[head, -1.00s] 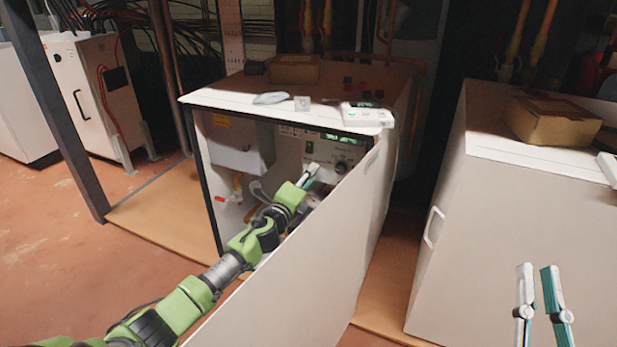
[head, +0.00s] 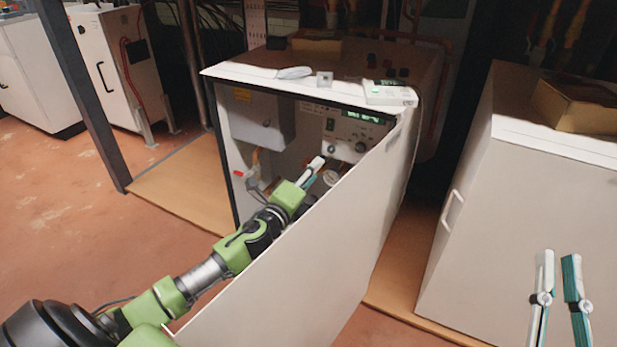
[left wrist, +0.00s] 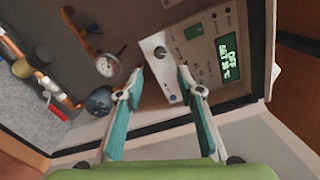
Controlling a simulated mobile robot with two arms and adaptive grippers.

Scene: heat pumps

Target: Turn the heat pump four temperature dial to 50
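The open heat pump cabinet (head: 395,190) has a control panel (head: 345,137) with a lit green display (head: 363,117), which also shows in the left wrist view (left wrist: 228,58). A dark dial (head: 362,147) sits below the display. A smaller round knob (head: 332,150) is to its left; a knob (left wrist: 160,52) shows just beyond my fingertips in the left wrist view. My left gripper (left wrist: 158,78) is open and empty, in front of the panel's lower left; one finger covers part of the panel. The display's number is too blurred to read surely. My right gripper (head: 557,262) is open and empty.
The open door (head: 300,255) stands close along the right of my left arm. A pressure gauge (left wrist: 107,66) and pipes are beside the panel. Small devices (head: 390,94) lie on the cabinet top. Another closed cabinet (head: 500,220) stands at right.

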